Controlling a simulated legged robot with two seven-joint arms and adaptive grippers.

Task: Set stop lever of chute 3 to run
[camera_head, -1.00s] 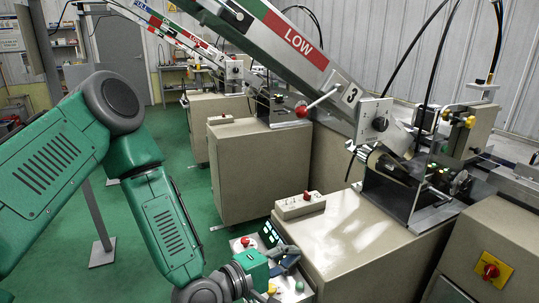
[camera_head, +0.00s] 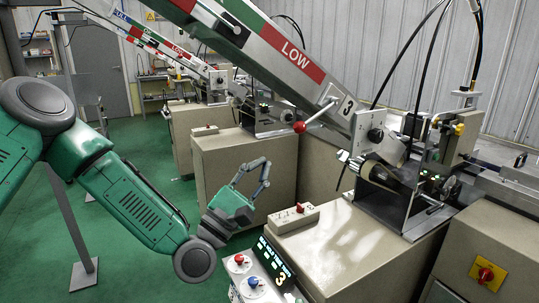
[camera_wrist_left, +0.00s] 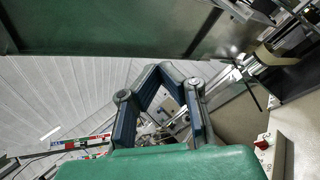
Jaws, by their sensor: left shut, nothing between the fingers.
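The stop lever (camera_head: 318,115) of chute 3 is a thin metal rod with a red ball knob (camera_head: 299,127). It sticks out down and left from the lower end of the chute (camera_head: 285,50), beside the plate marked 3 (camera_head: 348,107). My left gripper (camera_head: 266,164) is below and left of the knob, apart from it, pointing up. Its fingers are shut with nothing between them. In the left wrist view its fingertips (camera_wrist_left: 170,72) meet in an arch; I cannot make out the lever there. My right gripper is not in view.
The chute 3 cabinet (camera_head: 345,245) carries a small switch box (camera_head: 293,217) at its near left. A control panel (camera_head: 240,264) with red and blue knobs and a display showing 3 stands in front. Another cabinet (camera_head: 240,165) stands behind my gripper.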

